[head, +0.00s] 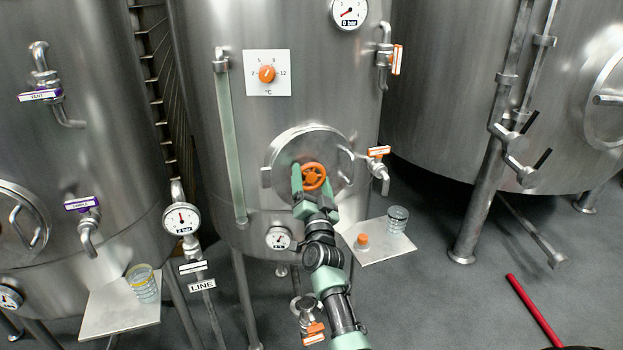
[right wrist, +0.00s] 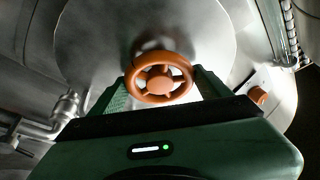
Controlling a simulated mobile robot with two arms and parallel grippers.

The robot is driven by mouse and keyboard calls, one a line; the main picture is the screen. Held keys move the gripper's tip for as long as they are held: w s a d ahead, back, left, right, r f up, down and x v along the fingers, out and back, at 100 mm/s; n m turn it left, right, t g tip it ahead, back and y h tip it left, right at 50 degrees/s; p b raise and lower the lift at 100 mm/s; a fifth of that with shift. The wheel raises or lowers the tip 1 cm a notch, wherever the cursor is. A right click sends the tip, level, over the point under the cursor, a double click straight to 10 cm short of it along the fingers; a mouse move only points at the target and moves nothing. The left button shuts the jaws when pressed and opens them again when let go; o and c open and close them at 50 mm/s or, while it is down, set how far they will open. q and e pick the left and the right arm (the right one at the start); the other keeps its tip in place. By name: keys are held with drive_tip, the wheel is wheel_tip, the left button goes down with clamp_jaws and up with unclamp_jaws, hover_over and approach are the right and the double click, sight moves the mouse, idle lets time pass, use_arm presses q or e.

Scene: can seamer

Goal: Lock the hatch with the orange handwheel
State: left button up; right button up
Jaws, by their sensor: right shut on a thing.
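The orange handwheel (head: 313,176) sits at the middle of the round steel hatch (head: 281,158) on the central tank. The hatch lies against the tank wall and looks closed. My right gripper (head: 312,186) is at the handwheel, with its green fingers on the two sides of the rim, shut on it. In the right wrist view the handwheel (right wrist: 162,80) shows between the finger pads, in front of the hatch plate (right wrist: 90,35). The fingertips are partly hidden behind the rim there. My left gripper is not in view.
An orange-tagged valve (head: 379,158) juts out right of the hatch, above a shelf (head: 385,252) with a glass (head: 397,219) and an orange-capped item (head: 362,241). A small gauge (head: 279,238) is below left. A red bar (head: 535,310) lies on the floor at right.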

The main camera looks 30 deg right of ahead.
idle(0.3)
drive_tip(key=o, duration=1.4)
drive_tip(key=shift+c, duration=0.2)
drive_tip(key=shift+s+f, duration=0.1)
drive_tip(key=shift+s+a+f, duration=0.15)
drive_tip(key=shift+s, duration=0.1)
drive_tip(key=b+v, duration=0.2)
drive_tip(key=v, duration=0.5)
